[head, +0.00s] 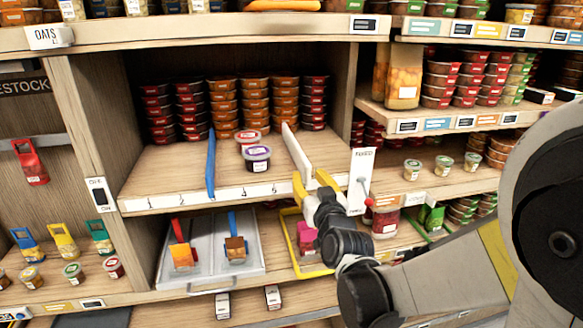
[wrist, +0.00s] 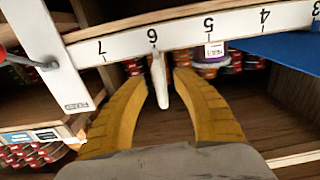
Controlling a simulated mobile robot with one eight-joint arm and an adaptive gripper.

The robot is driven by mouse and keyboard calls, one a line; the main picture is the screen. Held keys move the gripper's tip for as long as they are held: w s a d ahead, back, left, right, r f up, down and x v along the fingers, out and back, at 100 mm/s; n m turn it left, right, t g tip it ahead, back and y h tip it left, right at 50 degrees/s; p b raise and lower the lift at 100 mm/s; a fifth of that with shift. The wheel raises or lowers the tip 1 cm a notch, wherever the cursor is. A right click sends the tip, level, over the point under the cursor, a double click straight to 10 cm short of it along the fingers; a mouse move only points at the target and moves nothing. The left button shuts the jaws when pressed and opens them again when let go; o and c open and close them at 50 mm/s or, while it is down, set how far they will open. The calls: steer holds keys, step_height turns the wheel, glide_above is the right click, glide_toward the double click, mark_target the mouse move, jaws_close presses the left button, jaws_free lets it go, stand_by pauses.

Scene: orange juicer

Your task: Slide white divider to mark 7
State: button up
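The white divider (head: 295,150) stands on the middle shelf, right of the blue divider (head: 211,165). In the wrist view the white divider's end (wrist: 160,82) lies beside mark 6 (wrist: 153,36) on the white number strip (wrist: 180,33). Mark 7 (wrist: 102,46) is to the left of it in that view. My gripper (head: 316,182) is at the shelf's front edge. Its yellow fingers (wrist: 159,80) are open on either side of the divider end, with a visible gap on both sides. In the head view my gripper hides the strip's right end.
Stacked cups (head: 257,158) stand between the dividers. An upright white panel (head: 361,178) with a red-knobbed lever rises just right of my gripper; it also shows in the wrist view (wrist: 50,55). A tray with scoops (head: 210,262) lies below.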

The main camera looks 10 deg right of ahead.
steer(key=shift+w+b, duration=0.3)
steer(key=shift+w, duration=2)
jaws_close()
